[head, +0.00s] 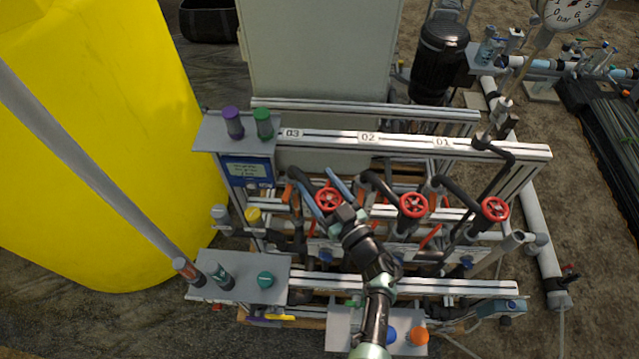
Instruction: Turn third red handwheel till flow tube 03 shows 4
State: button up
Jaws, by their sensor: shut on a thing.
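Three red handwheels stand in a row on the skid, under a white rail with labels 03 (292,133), 02 (368,138) and 01 (442,142). The leftmost handwheel (327,197), nearest label 03, has my gripper (340,212) shut on its lower right side; the gripper covers part of it. The middle handwheel (413,205) and the right handwheel (495,209) are free. My arm comes up from the bottom edge and hides parts of the lower skid. I cannot make out flow tube 03 or any reading on it.
Black bent pipes (380,184) rise close beside the wheels. A large yellow tank (90,140) stands left, with a grey pole (95,190) slanting before it. A blue controller (248,170) sits at the skid's left. A pressure gauge (572,12) is at the top right.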

jog(key=o, duration=1.3)
jog(key=p+v, duration=0.2)
jog(key=v, duration=1.1)
jog(key=shift+s+r, duration=0.1)
